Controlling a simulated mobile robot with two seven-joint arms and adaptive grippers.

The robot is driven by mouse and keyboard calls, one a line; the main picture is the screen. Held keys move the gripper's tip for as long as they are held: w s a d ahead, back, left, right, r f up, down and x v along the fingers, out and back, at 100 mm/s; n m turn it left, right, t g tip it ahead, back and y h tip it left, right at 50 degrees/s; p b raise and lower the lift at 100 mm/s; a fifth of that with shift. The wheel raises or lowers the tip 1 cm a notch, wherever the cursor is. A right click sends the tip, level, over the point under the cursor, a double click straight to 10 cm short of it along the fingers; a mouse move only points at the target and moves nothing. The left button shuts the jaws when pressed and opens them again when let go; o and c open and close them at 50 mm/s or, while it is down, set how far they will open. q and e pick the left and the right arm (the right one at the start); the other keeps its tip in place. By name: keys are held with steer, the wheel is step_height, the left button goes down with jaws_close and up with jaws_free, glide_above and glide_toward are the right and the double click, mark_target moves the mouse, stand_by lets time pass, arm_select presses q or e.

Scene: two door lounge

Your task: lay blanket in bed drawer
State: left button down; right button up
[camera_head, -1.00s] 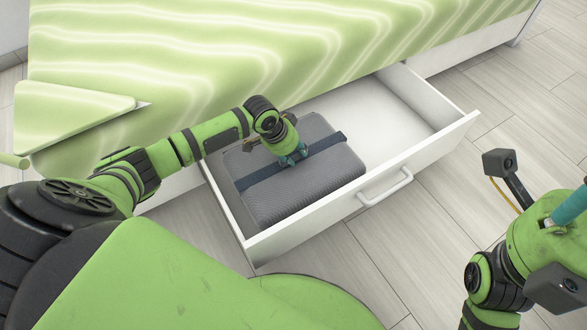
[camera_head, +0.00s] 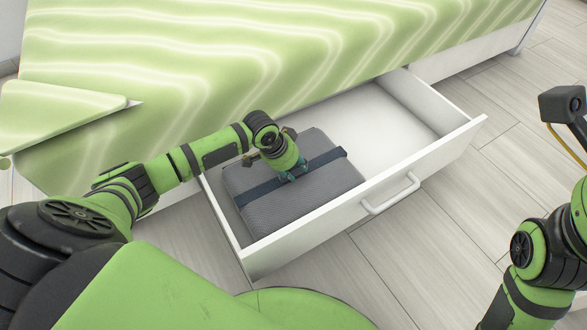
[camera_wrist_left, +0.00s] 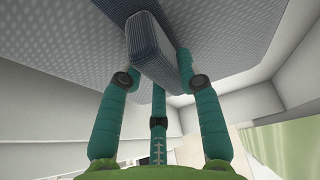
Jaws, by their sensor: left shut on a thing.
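The folded grey blanket (camera_head: 300,199) with a dark blue strap (camera_head: 318,164) around it is inside the open white bed drawer (camera_head: 330,229), in its left part. My left gripper (camera_head: 292,175) is over the blanket's middle, its teal fingers shut on the strap. In the left wrist view the fingers (camera_wrist_left: 158,70) close on the thick strap from both sides, with the blanket's woven surface (camera_wrist_left: 235,40) behind. Whether the blanket rests fully on the drawer floor, I cannot tell. My right arm shows at the right edge, but its fingertips are out of view.
The bed with a green wavy cover (camera_head: 250,60) stands above and behind the drawer. The drawer's right part is empty. A handle (camera_head: 391,194) sticks out from its front panel. Light plank floor (camera_head: 440,240) is clear in front.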

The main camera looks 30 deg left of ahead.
arm_select(q)
steer(key=shift+w, duration=0.1)
steer(key=c, duration=0.9)
jaws_free()
steer(key=shift+o, duration=0.2)
